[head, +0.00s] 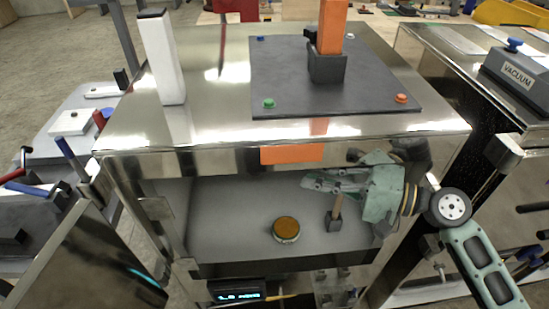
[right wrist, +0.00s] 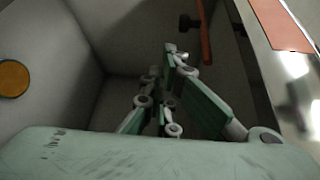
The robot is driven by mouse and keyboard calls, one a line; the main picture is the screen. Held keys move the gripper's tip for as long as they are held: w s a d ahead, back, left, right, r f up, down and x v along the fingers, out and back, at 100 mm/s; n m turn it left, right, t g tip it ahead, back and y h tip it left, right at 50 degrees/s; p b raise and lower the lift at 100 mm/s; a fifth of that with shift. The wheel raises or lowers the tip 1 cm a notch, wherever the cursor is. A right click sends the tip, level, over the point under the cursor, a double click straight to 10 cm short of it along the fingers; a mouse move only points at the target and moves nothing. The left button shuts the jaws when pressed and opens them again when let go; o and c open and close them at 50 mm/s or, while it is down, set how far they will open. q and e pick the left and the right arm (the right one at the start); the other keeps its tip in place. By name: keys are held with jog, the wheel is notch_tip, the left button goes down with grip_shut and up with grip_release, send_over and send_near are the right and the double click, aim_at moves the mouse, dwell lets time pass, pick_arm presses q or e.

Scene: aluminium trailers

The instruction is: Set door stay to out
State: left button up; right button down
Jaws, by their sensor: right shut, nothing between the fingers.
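My right gripper (head: 310,183) reaches in from the right, its fingers pointing left over the front opening of the metal trailer (head: 230,160). Its fingers are closed and empty; they also show in the right wrist view (right wrist: 162,85). A short orange-brown stick (head: 337,207) with a dark block (head: 333,222) shows just below the gripper, partly hidden by it. In the right wrist view an orange-brown rod (right wrist: 204,32) with a dark end (right wrist: 188,22) lies beyond the fingertips, apart from them. Whether this is the door stay, I cannot tell. My left gripper is not in view.
A round orange-topped piece (head: 286,228) sits in the compartment left of the gripper. An orange strip (head: 292,154) marks the front edge.

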jog(key=r+p+x, duration=0.2)
jog(key=p+x, duration=0.1)
jog(key=x, duration=0.6)
jog(key=shift+w+a, duration=0.35)
jog(key=shift+w, duration=0.1)
